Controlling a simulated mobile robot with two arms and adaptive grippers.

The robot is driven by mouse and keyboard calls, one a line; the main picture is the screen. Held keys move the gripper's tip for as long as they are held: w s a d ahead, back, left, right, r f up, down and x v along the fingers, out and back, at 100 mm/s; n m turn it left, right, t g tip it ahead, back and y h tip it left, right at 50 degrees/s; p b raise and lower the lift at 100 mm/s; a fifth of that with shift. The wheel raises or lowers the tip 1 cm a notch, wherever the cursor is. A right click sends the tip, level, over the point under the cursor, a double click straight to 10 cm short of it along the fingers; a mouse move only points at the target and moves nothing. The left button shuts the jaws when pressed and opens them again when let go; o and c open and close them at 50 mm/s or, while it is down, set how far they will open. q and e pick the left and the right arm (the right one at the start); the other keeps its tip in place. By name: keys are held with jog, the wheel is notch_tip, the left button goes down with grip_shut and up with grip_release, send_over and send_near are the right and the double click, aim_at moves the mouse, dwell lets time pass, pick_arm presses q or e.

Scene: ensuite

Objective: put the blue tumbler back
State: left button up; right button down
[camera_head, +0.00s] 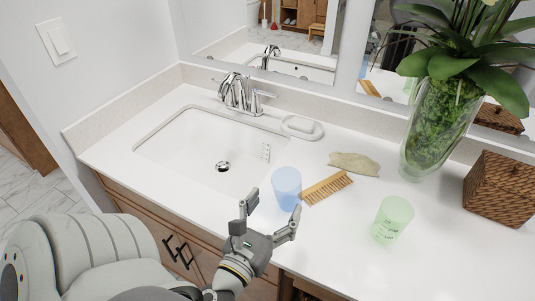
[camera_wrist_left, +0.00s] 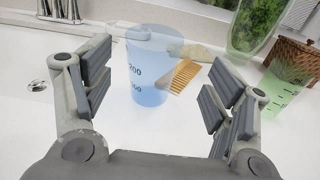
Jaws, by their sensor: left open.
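The blue tumbler (camera_head: 286,188) is translucent and stands upright on the white counter, just right of the sink's near right corner. My left gripper (camera_head: 269,215) is open in front of the tumbler, on its near side. In the left wrist view the tumbler (camera_wrist_left: 150,68) stands beyond and between the spread fingers (camera_wrist_left: 160,95), with markings on its side. The fingers do not appear to touch it. My right gripper is not in view.
A wooden comb (camera_head: 327,187) lies close right of the tumbler, with a beige cloth-like item (camera_head: 355,164) behind it. A green tumbler (camera_head: 392,220), a plant vase (camera_head: 437,130) and a wicker box (camera_head: 500,190) stand further right. The sink (camera_head: 205,150) and faucet (camera_head: 240,93) are left.

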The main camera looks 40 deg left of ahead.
pick_arm(q)
jog(key=shift+b+v, duration=0.5)
jog(key=shift+v, duration=0.55)
jog(key=shift+s+d, duration=0.1)
jog(key=shift+s, duration=0.35)
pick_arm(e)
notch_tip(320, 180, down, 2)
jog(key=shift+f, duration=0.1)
pick_arm(q)
jog(key=shift+s, duration=0.1)
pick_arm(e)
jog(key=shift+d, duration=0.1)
